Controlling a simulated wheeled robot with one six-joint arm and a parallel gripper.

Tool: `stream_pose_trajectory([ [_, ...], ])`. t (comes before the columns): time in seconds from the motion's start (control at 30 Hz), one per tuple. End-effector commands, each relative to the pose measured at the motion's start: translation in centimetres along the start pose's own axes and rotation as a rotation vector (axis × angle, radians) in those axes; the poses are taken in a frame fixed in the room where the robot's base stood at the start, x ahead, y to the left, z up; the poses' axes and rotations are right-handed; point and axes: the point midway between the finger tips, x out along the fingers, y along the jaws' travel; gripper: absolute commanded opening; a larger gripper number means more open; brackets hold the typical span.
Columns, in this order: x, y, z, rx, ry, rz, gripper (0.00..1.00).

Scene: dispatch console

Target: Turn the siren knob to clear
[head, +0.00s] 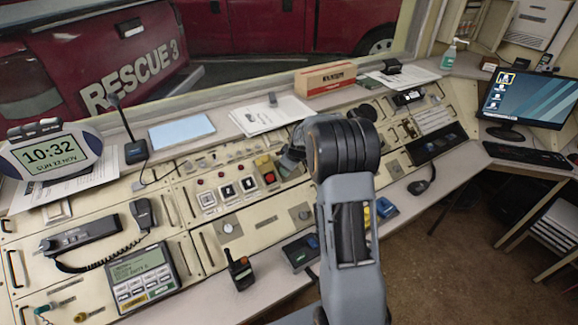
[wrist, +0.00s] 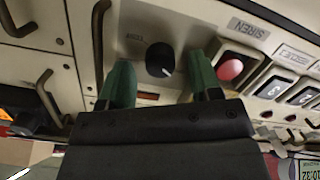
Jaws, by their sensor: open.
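The siren knob (wrist: 160,60) is a round black knob on the cream panel in the wrist view. A short pale mark shows near its lower right edge. A small label, too small to read surely, sits at its upper left. A SIREN label (wrist: 248,27) is to the right. My gripper (wrist: 160,76) is open, with one green finger on each side of the knob in the picture. Panel shows between knob and fingers; I cannot tell how far the tips are from the panel. In the head view my arm hides the knob.
A red button (wrist: 230,69) sits close to the right finger, with white square buttons (wrist: 272,87) beyond it. A dark handle (wrist: 98,40) stands out left of the left finger. In the head view, papers (head: 270,114) and a box (head: 325,78) lie behind the panel.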

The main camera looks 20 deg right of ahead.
Motion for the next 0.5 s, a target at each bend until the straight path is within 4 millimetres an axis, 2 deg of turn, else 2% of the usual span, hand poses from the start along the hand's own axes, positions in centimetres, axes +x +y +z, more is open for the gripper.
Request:
stream_pose_trajectory([
  [0.17, 0.79, 0.02, -0.03, 0.000, 0.001, 0.001, 0.58],
  [0.47, 0.90, 0.01, -0.01, 0.000, 0.001, 0.001, 0.58],
  [0.5, 0.90, 0.01, -0.01, 0.000, 0.001, 0.001, 0.54],
])
